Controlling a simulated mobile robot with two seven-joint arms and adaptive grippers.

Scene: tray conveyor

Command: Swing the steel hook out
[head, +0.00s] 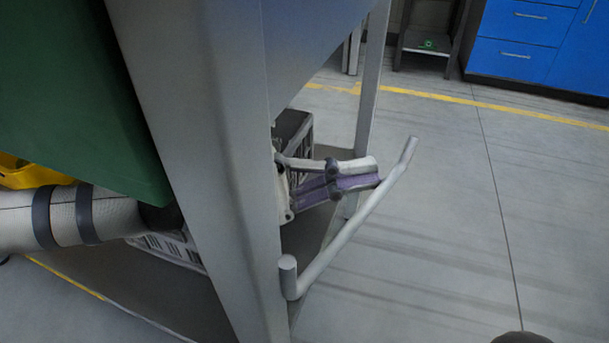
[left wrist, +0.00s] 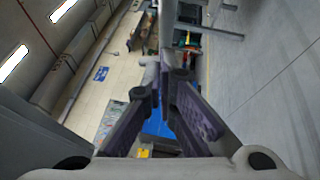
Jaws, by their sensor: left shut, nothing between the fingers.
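The steel hook (head: 345,238) is a light grey bent rod in the head view. Its thick pivot end is at the grey post, and the rod slants out to the right and away, with an upturned tip. My left gripper (head: 374,172) reaches from behind the post, its fingers shut and empty. Its fingertips are at the inner, left side of the rod, close to its outer half; I cannot tell whether they touch it. The left wrist view shows the fingers of my left gripper (left wrist: 165,68) closing together at their tips.
The wide grey post (head: 215,150) hides part of my left arm. A green panel (head: 75,90) is at the left, above that arm. Open floor lies right of the hook, with blue cabinets (head: 520,50) beyond.

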